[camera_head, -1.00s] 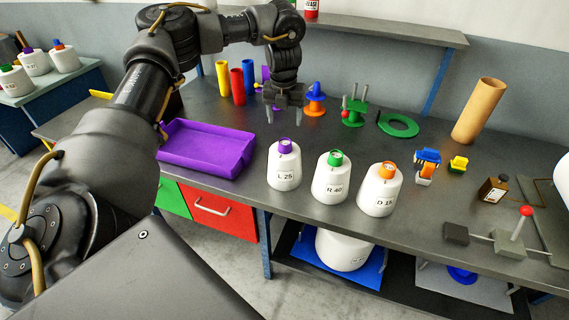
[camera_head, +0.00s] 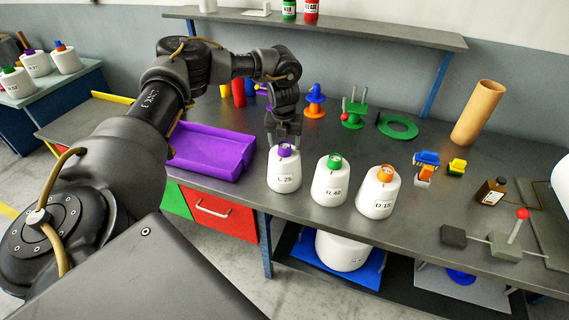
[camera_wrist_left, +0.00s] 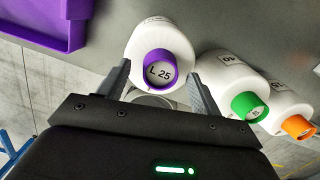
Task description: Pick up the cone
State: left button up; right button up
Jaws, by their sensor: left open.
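Three white yarn cones stand in a row near the table's front edge. The purple-topped cone L 25 (camera_head: 284,172) is at the left, the green-topped cone R 40 (camera_head: 329,184) in the middle, the orange-topped cone D 15 (camera_head: 377,196) at the right. My left gripper (camera_head: 284,142) points down at the top of cone L 25. In the left wrist view the open fingers (camera_wrist_left: 157,95) lie to both sides of the purple top of cone L 25 (camera_wrist_left: 150,38), with no grip on it. My right gripper is not in view.
A purple tray (camera_head: 240,152) lies left of the cones. The table's front edge runs close to the cones.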

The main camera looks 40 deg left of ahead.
pick_arm(q)
grip_shut()
dwell(0.3)
jog(key=shift+r, duration=0.15)
dwell(0.3)
jog(key=shift+r+b, duration=0.7)
jog(key=shift+r, duration=0.15)
jog(key=s+a+r, duration=0.3)
jog(key=s+r, duration=0.8)
jog(key=s, duration=0.2)
jog(key=shift+s+a, duration=0.2)
jog(key=shift+a, duration=0.2)
